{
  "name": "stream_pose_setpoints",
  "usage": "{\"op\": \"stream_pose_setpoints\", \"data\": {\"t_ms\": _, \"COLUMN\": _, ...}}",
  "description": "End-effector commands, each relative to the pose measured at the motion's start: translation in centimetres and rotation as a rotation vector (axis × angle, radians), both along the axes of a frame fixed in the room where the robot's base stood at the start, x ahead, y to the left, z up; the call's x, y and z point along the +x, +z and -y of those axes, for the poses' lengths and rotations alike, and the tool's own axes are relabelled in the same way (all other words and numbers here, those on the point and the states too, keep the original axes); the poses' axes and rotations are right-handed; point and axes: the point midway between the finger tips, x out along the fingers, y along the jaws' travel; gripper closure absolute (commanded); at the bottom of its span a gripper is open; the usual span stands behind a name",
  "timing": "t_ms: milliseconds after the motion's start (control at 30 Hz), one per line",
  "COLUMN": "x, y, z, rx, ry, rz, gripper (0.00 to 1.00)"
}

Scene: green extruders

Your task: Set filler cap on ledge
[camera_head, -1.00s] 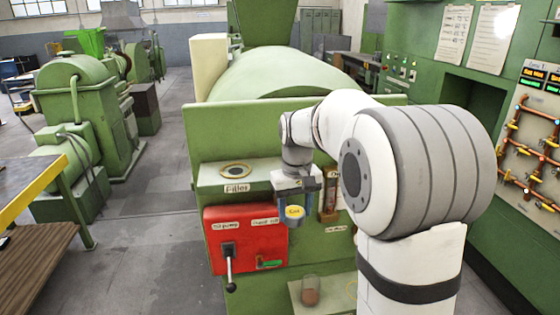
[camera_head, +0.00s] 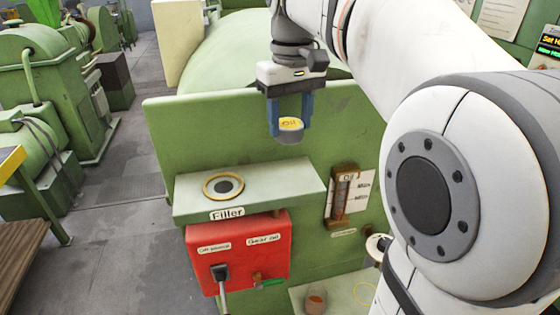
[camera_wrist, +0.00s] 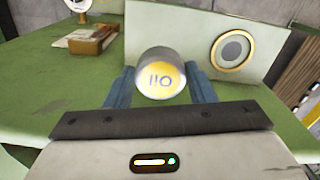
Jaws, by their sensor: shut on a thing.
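The filler cap (camera_head: 290,129) is a short grey cylinder with a yellow top marked "Oil". My gripper (camera_head: 289,120) is shut on it, with a blue finger on each side. The pale green ledge carries a "Filler" label and a round filler opening (camera_head: 223,185) with a yellow ring. The ring also shows in the wrist view (camera_wrist: 232,50).
A red control box (camera_head: 240,255) with a black lever hangs below the ledge. An oil gauge (camera_head: 343,195) stands to its right. A beaker (camera_head: 315,300) with brown contents stands on a lower shelf. The ledge right of the opening is clear.

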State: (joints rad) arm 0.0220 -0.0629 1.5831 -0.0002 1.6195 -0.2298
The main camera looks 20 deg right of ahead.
Motion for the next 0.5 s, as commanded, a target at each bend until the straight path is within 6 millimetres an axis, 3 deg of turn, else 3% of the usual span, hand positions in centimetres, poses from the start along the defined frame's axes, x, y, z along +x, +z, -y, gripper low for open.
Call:
{"op": "stream_pose_setpoints", "data": {"t_ms": 200, "x": -0.1, "y": -3.9, "z": -0.2, "rx": 0.000, "ry": 0.005, "rz": -0.004, "gripper": 0.76}}
{"op": "stream_pose_setpoints", "data": {"t_ms": 500, "x": -0.1, "y": -7.5, "z": -0.3, "rx": 0.000, "ry": 0.010, "rz": -0.005, "gripper": 0.76}}
